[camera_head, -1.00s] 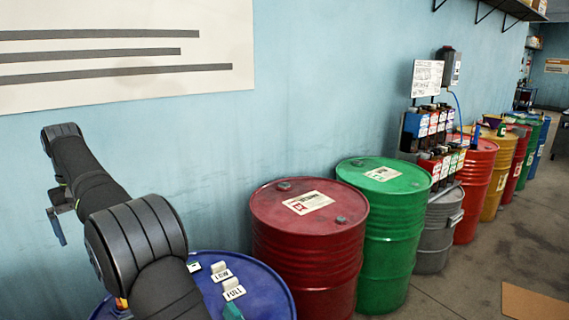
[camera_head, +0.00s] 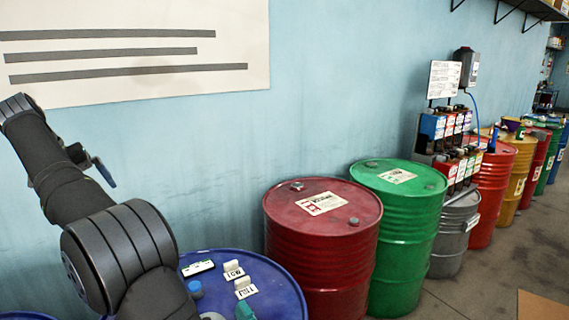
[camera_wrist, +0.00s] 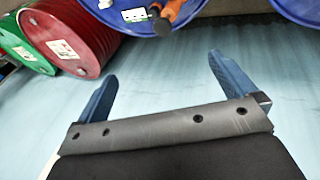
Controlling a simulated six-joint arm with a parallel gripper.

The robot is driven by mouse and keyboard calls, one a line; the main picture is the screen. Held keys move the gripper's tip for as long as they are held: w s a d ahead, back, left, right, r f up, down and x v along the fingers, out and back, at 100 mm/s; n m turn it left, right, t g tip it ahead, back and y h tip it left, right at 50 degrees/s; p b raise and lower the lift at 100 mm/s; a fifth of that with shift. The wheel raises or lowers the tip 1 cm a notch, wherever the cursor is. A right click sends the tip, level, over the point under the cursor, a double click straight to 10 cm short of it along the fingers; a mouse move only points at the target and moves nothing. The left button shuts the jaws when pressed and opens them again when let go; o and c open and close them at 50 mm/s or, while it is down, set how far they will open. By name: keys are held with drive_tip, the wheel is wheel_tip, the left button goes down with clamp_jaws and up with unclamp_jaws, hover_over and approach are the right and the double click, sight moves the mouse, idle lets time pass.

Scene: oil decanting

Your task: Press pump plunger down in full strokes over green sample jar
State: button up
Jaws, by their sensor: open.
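My gripper (camera_wrist: 163,65) is open and empty in the wrist view, its two blue fingers wide apart in front of the blue wall. One blue finger (camera_head: 103,171) shows behind my arm in the head view. A blue drum top (camera_head: 268,284) stands beside my arm, with a teal-green piece (camera_head: 245,312) at its front edge, cut by the frame. I cannot tell whether that piece is the sample jar. An orange and black part (camera_wrist: 168,14) shows over a blue drum in the wrist view. I cannot make out a pump plunger.
Small white signs (camera_head: 243,287), a white plate (camera_head: 198,267) and a blue cap (camera_head: 195,289) are on the blue drum. A red drum (camera_head: 322,245) and a green drum (camera_head: 405,230) stand to its right. A bottle rack (camera_head: 455,150) stands farther back.

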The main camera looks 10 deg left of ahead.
drive_tip(key=shift+w, duration=0.1)
drive_tip(key=c, duration=1.8)
drive_tip(key=shift+w+d, duration=0.1)
drive_tip(key=shift+d, duration=0.05)
drive_tip(key=c, duration=0.3)
drive_tip(key=shift+w+d+y, duration=0.2)
drive_tip(key=shift+y, duration=0.3)
clamp_jaws()
drive_tip(key=d+f+t+y, duration=0.2)
drive_tip(key=d+y, duration=0.4)
drive_tip(key=d, duration=0.1)
drive_tip(key=shift+s+d+f+y, duration=0.2)
drive_tip(key=shift+s+f+y, duration=0.05)
drive_tip(key=shift+s+y, duration=0.1)
